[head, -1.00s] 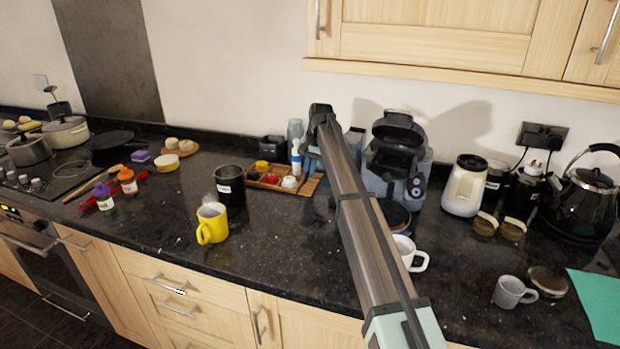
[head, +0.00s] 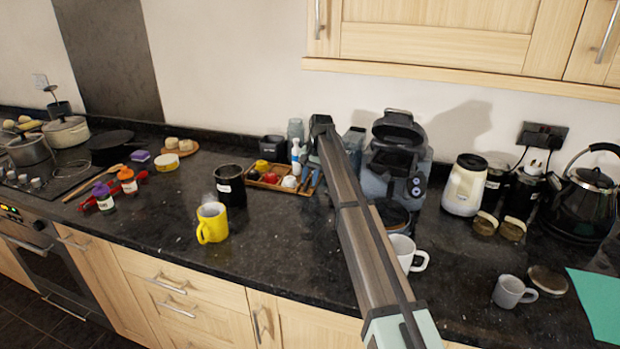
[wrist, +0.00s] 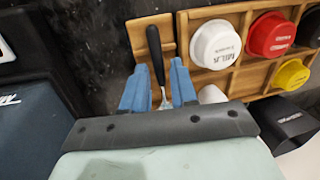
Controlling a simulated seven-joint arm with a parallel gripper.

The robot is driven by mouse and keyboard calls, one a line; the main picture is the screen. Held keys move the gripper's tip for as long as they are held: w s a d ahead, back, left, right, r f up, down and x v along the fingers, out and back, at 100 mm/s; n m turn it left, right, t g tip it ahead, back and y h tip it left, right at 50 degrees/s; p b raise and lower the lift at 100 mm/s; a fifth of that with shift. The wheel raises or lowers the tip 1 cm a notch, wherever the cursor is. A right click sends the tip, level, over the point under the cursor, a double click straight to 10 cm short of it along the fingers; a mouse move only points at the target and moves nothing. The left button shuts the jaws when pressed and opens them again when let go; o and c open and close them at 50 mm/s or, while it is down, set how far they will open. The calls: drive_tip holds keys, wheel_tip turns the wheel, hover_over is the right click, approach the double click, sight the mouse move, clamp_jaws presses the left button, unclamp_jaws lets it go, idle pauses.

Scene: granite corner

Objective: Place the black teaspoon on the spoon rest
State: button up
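In the wrist view, the black teaspoon (wrist: 156,58) lies with its dark handle pointing away and its metal end toward my gripper. It lies over a narrow wooden piece (wrist: 138,38) that looks like the spoon rest, beside the wooden tray. My gripper (wrist: 158,82) is open, with one blue finger on each side of the spoon and gaps visible beside the handle. The spoon's lower end is partly hidden by my gripper. In the head view, my gripper (head: 311,181) is low at the tray's right end; the spoon cannot be made out there.
The wooden tray (wrist: 228,78) holds white, red, yellow and black pots close on the right. A coffee machine (head: 394,165) stands right of my arm. A black canister (head: 230,186) and a yellow mug (head: 212,223) stand left; the counter in front of the tray is clear.

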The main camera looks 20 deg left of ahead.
drive_tip(key=shift+o, duration=0.4)
wheel_tip(320, 180, up, 14)
drive_tip(key=d, duration=0.2)
drive_tip(key=shift+s+d+f, duration=0.2)
drive_tip(key=shift+d+f, duration=0.05)
drive_tip(key=shift+d, duration=0.05)
